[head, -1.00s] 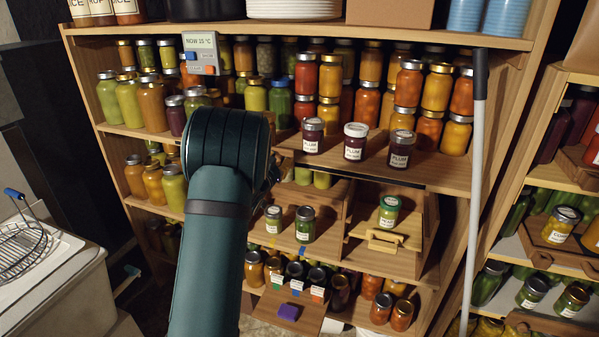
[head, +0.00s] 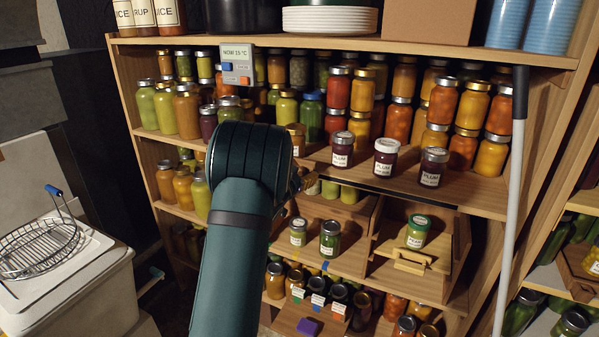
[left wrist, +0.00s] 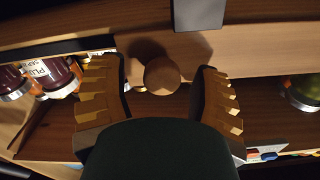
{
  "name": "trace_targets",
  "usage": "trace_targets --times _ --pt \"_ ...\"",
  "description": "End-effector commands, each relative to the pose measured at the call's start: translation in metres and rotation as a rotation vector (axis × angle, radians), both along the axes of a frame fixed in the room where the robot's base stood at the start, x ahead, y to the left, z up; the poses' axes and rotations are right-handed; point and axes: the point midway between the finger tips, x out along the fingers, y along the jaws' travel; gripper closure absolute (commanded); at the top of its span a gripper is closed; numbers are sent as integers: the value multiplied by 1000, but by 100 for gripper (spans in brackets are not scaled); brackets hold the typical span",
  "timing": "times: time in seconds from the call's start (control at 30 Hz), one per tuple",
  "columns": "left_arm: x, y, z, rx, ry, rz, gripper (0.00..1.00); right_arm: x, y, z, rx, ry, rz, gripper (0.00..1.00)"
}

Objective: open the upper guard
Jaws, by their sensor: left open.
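In the left wrist view, a round wooden knob (left wrist: 162,76) stands out from a pale wooden board (left wrist: 255,52), which looks like the upper guard. My left gripper (left wrist: 160,84) is open, with one gold ridged finger on each side of the knob. A gap shows between the knob and each finger; I cannot tell whether anything touches. In the head view my left arm hides most of this gripper; a bit of it shows by the shelf edge (head: 297,184). The knob cannot be made out there. My right gripper is not in view.
Plum jars (head: 385,158) stand on the shelf just right of my left arm. Below are small green jars (head: 330,238) and a wooden box with a handle (head: 409,262). A grey pole (head: 514,190) stands at the right. A wire basket (head: 40,245) sits at the left.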

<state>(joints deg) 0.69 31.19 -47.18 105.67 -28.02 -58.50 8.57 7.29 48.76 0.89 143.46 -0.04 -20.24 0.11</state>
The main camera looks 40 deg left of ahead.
Motion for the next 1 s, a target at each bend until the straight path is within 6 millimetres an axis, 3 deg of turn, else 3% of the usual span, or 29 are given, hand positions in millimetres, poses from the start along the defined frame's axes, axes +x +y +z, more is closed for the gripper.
trace_targets --times 0.23,0.7,1.0 --pt "-20 -5 0 -2 1 1 37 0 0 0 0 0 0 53" --pt "-102 -29 0 -3 -2 1 37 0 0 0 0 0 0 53" --pt "-115 -33 0 0 -1 -1 37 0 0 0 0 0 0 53"
